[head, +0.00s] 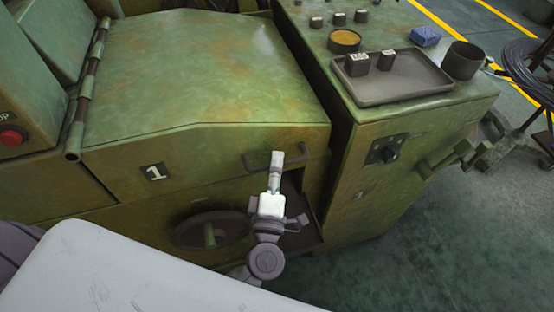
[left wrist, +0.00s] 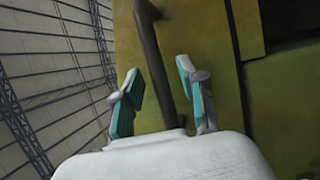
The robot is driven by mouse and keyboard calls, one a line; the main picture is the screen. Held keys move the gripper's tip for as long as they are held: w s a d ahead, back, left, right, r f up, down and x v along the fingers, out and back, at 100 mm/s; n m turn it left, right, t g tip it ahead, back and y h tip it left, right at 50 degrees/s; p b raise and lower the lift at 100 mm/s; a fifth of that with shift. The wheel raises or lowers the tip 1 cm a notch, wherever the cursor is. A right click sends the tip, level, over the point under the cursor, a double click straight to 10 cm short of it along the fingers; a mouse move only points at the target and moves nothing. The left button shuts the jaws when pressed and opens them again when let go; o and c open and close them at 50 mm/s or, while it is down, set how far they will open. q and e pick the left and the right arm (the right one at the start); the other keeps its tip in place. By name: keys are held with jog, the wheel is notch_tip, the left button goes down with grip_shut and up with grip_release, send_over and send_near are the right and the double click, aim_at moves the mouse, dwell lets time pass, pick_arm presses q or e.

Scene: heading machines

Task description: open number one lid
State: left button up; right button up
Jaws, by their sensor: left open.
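The number one lid (head: 200,75) is a worn green metal cover on the machine, lying closed, with a hinge rod (head: 88,85) along its left side. A plate with the number 1 (head: 155,172) is on its front face. A dark bar handle (head: 256,171) is on the front face, towards the right. My left gripper (head: 277,165) is at the handle, overlapping its middle in the head view. In the left wrist view the handle bar (left wrist: 155,60) runs between the two open teal-padded fingers (left wrist: 160,98); neither finger is visibly clamped on it. My right gripper is out of view.
A handwheel (head: 210,229) is below the lid, left of my gripper. To the right, a green cabinet (head: 375,165) carries a grey tray (head: 400,90), a dark cup (head: 462,60) and a blue block (head: 425,37). Open floor (head: 440,240) is at the lower right.

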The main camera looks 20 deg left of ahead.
pick_arm(q)
jog(key=shift+w+a, duration=0.1)
jog(key=shift+w, duration=0.3)
jog(key=shift+c, duration=0.3)
grip_shut()
